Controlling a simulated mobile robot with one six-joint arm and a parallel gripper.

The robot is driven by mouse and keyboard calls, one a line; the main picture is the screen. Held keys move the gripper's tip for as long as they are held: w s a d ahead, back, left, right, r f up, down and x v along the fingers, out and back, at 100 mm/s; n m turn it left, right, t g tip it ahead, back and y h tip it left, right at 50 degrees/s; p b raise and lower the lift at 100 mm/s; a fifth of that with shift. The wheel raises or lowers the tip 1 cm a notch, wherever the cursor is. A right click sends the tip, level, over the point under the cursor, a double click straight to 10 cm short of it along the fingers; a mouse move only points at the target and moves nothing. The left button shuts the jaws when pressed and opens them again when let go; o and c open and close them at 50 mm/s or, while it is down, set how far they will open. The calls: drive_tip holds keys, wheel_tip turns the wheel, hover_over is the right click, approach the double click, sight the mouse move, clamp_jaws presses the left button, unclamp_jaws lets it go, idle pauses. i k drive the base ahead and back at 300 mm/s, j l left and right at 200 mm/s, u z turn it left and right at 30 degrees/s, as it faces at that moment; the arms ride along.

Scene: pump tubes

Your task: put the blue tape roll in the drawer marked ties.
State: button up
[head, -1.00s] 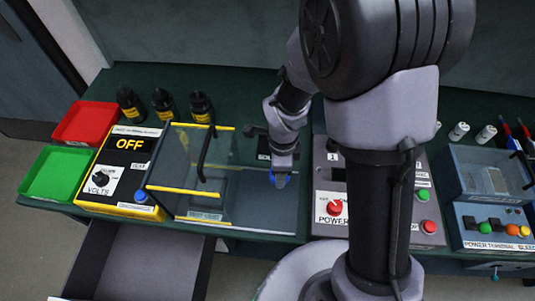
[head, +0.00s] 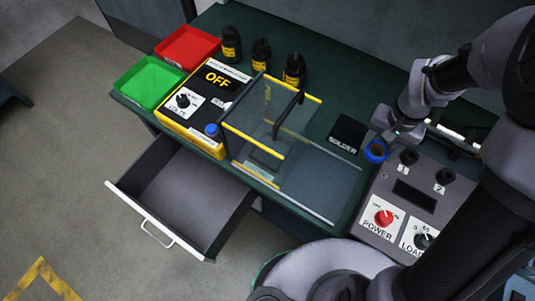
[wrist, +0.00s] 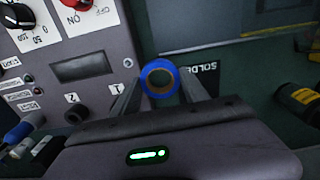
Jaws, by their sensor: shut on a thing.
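The blue tape roll (head: 376,151) is held at the end of my gripper (head: 384,144), raised above the bench by the black solder mat. In the wrist view the blue tape roll (wrist: 159,66) sits between the two fingers of my gripper (wrist: 160,88), its round hole facing the camera. An open drawer (head: 178,195) sticks out below the bench front at the left and looks empty inside. Its front faces away from the head camera, so I cannot read any label on it.
A clear-walled box with yellow edges (head: 285,155) stands on the bench between my gripper and the drawer. A yellow power unit (head: 206,103), green tray (head: 148,83), red tray (head: 188,48) and black bottles (head: 261,52) are farther left. A grey panel with knobs (head: 400,212) is close by.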

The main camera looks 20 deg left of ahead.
sight(191, 203)
drive_tip(key=k+j+u, duration=0.25)
drive_tip(key=k+j, duration=0.2)
drive_tip(key=j+u, duration=0.55)
drive_tip(key=i+j+u, duration=0.1)
drive_tip(key=u, duration=0.2)
drive_tip(key=i+j+u, duration=0.1)
drive_tip(key=u, duration=0.25)
